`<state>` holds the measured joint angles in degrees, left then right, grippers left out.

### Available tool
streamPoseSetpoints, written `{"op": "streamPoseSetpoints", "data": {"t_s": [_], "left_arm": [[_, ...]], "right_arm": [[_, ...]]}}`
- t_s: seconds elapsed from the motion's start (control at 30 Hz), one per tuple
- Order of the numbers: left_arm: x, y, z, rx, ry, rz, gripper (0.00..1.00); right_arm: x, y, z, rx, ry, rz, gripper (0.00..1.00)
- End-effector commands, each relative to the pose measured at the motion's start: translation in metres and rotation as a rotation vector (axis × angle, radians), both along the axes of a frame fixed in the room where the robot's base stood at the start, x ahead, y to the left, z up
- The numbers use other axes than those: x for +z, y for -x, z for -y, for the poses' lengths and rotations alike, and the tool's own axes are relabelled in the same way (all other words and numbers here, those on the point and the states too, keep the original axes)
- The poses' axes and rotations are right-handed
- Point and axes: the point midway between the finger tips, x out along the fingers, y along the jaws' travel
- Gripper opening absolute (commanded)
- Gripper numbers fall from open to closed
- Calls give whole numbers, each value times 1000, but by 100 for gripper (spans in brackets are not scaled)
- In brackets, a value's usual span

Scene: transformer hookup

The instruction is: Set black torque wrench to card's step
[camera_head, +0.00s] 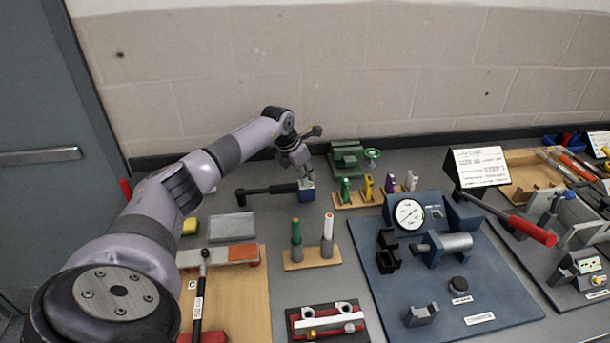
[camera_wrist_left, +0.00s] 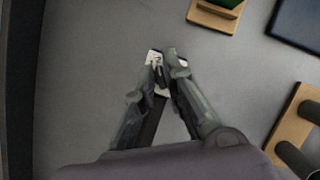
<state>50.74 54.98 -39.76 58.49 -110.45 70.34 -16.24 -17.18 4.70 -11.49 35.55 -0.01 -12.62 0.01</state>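The black torque wrench (camera_head: 268,189) lies level near the back left of the bench, its head toward the left. My left gripper (camera_head: 304,184) is at its right end, with a small blue part at the fingertips. In the left wrist view my fingers (camera_wrist_left: 164,60) come nearly together at the tips, with a dark bar (camera_wrist_left: 150,125) between them; they look shut on the wrench. I cannot tell whether the wrench touches the bench. The white card (camera_head: 480,167) stands at the back right; "STEP" is partly readable. My right gripper is not in view.
A blue plate (camera_head: 500,300) with a dial gauge (camera_head: 408,214) and fixtures fills the centre right. Colored tools (camera_head: 367,186) stand in a wooden rack near the gripper. A two-peg wooden stand (camera_head: 312,255) is in front.

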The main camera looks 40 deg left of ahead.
Motion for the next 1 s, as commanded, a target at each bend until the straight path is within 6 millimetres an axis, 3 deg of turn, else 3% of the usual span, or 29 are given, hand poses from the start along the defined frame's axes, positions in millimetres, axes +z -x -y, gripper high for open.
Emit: {"op": "streamPoseSetpoints", "data": {"t_s": [0.13,0.57,1.0], "left_arm": [[0,0,0,0,0,0,0],[-1,0,-1,-13,-1,0,0],[-3,-1,-2,-395,0,1,0]], "right_arm": [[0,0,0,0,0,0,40],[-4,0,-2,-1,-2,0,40],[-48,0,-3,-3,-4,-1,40]]}}
